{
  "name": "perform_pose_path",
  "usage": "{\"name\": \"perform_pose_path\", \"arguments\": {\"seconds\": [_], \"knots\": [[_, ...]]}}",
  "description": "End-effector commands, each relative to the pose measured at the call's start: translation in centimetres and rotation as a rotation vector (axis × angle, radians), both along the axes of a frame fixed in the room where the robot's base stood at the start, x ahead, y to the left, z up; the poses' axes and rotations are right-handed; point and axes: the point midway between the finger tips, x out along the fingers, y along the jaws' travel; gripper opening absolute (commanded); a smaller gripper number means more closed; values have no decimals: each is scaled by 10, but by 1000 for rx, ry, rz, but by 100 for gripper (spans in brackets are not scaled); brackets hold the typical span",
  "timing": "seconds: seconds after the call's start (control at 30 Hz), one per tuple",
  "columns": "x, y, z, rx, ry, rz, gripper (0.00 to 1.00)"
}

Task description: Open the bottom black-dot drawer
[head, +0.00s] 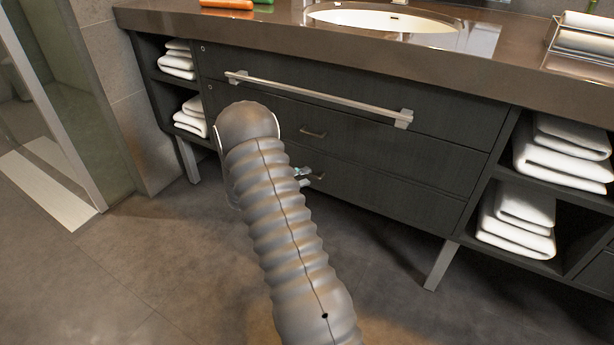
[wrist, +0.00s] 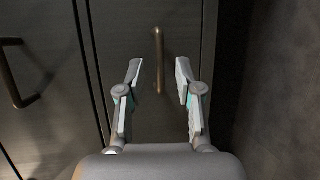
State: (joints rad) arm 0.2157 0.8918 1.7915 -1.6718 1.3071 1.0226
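The bottom drawer (head: 375,195) is the lowest dark front in the vanity's middle block and looks shut. Its short handle stands upright in the wrist view (wrist: 158,62). My gripper (wrist: 158,68) is open, one finger on each side of the handle, with gaps on both sides. I cannot tell how deep the handle sits between the fingertips. In the head view my gripper (head: 303,175) is mostly hidden behind my arm, low at the bottom drawer. The drawer's left part and any black dot on it are hidden by my arm.
Above are the middle drawer with a small handle (head: 312,132) and the top drawer with a long bar handle (head: 315,97). The middle handle also shows in the wrist view (wrist: 17,75). Open shelves with white towels (head: 515,225) flank the drawers. The floor (head: 150,270) in front looks clear.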

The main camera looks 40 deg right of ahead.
Motion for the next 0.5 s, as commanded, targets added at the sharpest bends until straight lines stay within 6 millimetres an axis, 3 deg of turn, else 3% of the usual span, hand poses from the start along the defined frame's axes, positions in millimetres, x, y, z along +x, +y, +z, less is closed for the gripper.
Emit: {"name": "perform_pose_path", "arguments": {"seconds": [0.2,0.5], "knots": [[-1,-16,-3,0,1,-1,35],[0,-18,-4,0,1,0,35]]}}
